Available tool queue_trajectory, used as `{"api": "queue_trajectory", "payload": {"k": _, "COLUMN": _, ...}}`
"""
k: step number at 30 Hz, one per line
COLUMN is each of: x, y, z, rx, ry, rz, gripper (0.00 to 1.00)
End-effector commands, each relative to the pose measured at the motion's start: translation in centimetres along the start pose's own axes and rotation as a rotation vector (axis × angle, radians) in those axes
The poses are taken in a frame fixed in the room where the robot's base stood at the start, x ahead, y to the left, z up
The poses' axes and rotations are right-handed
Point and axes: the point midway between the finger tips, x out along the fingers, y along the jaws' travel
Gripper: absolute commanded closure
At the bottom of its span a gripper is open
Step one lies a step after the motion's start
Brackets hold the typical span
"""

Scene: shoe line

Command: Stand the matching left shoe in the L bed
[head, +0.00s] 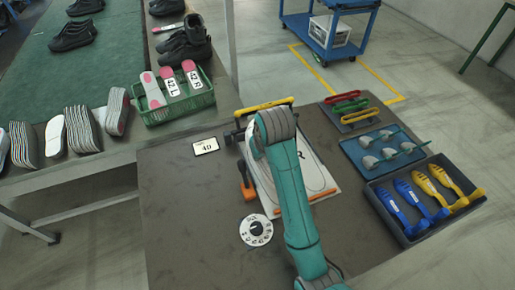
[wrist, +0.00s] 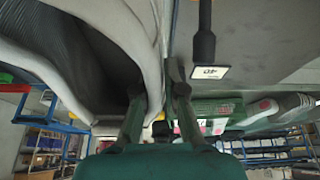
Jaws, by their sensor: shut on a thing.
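My gripper (wrist: 160,92) shows in the wrist view with one finger on each side of a thin pale edge. It is shut on a large grey shoe (wrist: 110,35) that fills the upper left, with a dark hollow; I cannot tell if it is a left or a right. In the head view my teal arm reaches over the white bed board (head: 318,183) and hides the gripper and the held shoe.
A size card (head: 206,146) and a round dial (head: 257,230) lie left of the board. A green crate (head: 180,112) holds insoles with 42 L and 42 R tags. Dark shoes (head: 185,45) stand behind it. At right are a blue tray (head: 385,150) and a dark tray (head: 412,232).

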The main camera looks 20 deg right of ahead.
Motion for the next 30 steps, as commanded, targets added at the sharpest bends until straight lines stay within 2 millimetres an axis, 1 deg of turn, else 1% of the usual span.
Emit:
{"api": "queue_trajectory", "payload": {"k": 21, "x": 4.4, "y": -0.1, "z": 1.8, "rx": 0.0, "ry": -0.001, "rz": 0.0, "gripper": 1.0}}
{"api": "queue_trajectory", "payload": {"k": 30, "x": 5.4, "y": -0.1, "z": 2.3, "rx": 0.0, "ry": 0.0, "rz": 0.0, "gripper": 1.0}}
